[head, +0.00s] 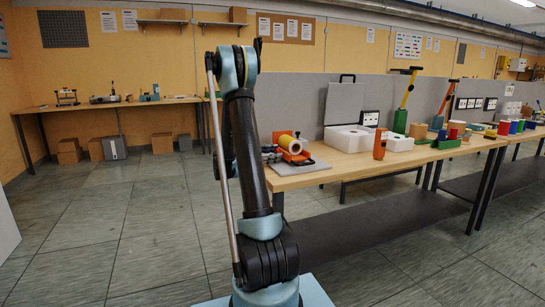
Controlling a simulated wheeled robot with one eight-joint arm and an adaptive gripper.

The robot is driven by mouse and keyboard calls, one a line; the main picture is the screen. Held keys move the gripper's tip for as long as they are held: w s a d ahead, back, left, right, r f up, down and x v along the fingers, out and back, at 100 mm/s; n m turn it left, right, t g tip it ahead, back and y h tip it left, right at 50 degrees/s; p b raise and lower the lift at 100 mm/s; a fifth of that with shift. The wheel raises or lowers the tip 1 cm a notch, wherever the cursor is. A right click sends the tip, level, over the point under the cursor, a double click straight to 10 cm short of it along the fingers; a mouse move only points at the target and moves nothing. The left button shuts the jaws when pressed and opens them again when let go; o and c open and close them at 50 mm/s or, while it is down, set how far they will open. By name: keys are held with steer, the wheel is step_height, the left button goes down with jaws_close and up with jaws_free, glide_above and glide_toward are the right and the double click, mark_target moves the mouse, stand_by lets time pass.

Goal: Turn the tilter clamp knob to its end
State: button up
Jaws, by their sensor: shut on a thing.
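No thing is clearly recognisable as the tilter clamp knob at this distance. An orange device with a yellow roll (291,144) stands at the near left end of the right-hand workbench (350,163), on a grey plate (303,169). Two stands with slanted arms, one yellow (409,92) and one orange (446,98), stand further right on that bench. Small devices (108,98) stand on the far left bench, too small to make out. My arm rises in the middle of the view and hides part of the scene. My gripper cannot be made out in this view.
A grey partition (297,95) runs behind. Boxes (69,150) lie under the far left bench (185,100). The tiled floor at left is clear.

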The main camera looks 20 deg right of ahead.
steer(key=o, duration=1.1)
steer(key=shift+w+r, duration=0.15)
steer(key=shift+r, duration=4.85)
